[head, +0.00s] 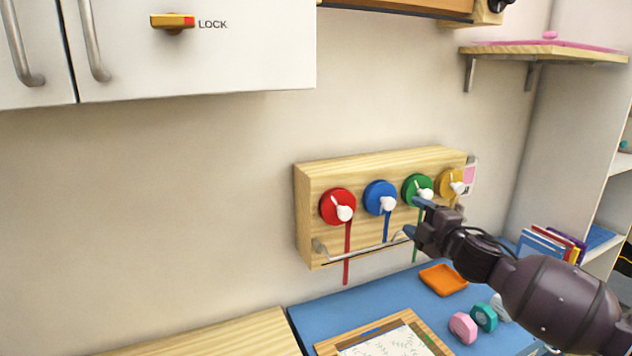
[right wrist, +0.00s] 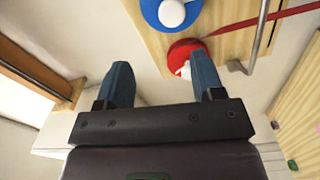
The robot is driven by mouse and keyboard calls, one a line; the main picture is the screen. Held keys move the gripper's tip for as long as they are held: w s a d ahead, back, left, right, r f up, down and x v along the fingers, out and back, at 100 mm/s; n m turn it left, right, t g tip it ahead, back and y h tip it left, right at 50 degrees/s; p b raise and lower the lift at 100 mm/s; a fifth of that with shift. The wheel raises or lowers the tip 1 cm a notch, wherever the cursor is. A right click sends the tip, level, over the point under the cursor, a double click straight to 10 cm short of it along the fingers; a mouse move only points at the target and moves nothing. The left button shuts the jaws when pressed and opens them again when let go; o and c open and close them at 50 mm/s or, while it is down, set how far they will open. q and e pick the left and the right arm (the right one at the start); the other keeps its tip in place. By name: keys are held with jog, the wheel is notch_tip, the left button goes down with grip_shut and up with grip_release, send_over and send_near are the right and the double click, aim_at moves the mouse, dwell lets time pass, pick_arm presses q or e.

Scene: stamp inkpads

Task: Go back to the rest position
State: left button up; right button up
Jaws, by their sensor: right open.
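My right gripper (head: 413,217) reaches in from the right in the head view, in front of a wooden wall board (head: 316,222). Its blue fingers are spread and nothing shows between them in the right wrist view (right wrist: 162,78). In the head view its upper finger overlaps the lower edge of the green disc (head: 410,187); I cannot tell whether they touch. The board also carries a red disc (head: 331,203), a blue disc (head: 375,194) and a yellow disc (head: 447,180), each with a white knob. My left gripper is out of view.
A metal bar (head: 358,254) runs along the board's lower front. Below, a blue surface (head: 340,309) holds an orange tray (head: 443,280), a pink piece (head: 463,327), a teal piece (head: 484,317) and a framed picture (head: 385,340). A shelf (head: 560,52) and white cabinets (head: 210,60) hang above.

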jog(key=s+a+f+m+g+h, duration=0.1)
jog(key=s+a+f+m, duration=0.1)
jog(key=s+f+m, duration=0.5)
jog(key=s+a+f+m+h, duration=0.1)
jog(key=s+a+f+m, duration=0.15)
jog(key=s+f, duration=0.5)
jog(key=s+d+f+m+g+h, duration=0.2)
jog(key=s+d+f+m, duration=0.1)
jog(key=s+f, duration=0.7)
jog(key=s+d+f+m+g+h, duration=0.2)
jog(key=s+f+m, duration=0.4)
jog(key=s+f, duration=0.5)
jog(key=s+d, duration=0.1)
jog(key=s, duration=0.2)
jog(key=shift+f+g, duration=0.25)
jog(key=shift+g, duration=0.05)
jog(key=shift+w+m, duration=0.15)
jog(key=shift+m, duration=0.1)
